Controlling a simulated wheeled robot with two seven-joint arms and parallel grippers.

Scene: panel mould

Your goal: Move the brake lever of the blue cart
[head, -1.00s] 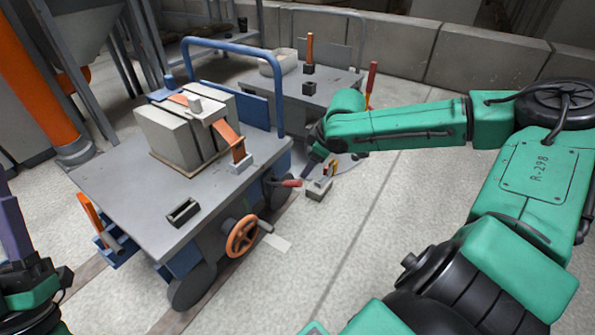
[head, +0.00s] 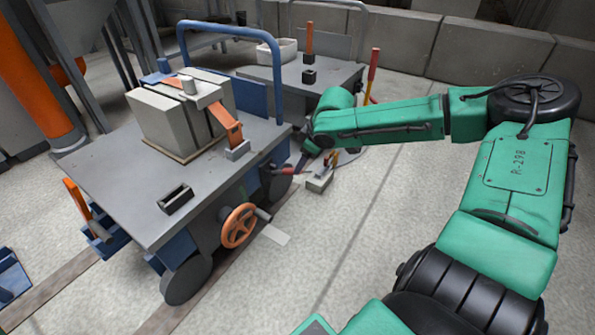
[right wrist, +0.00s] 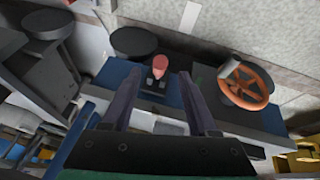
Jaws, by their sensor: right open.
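The blue cart (head: 110,185) has a grey deck and a blue push rail, with pale blocks strapped on top. A red-handled lever (head: 283,171) sticks out low on its right side; I take it for the brake lever. In the right wrist view, the red lever end (right wrist: 159,70) shows between the spread fingers of the open gripper (right wrist: 158,76); contact cannot be told. My left gripper is out of view.
An orange handwheel (head: 239,226) is on the cart's near side, and an orange lever (head: 77,199) at its left end. A second grey cart (head: 335,77) with a red upright lever (head: 373,68) stands behind. A small box with tools (head: 319,181) is on the floor.

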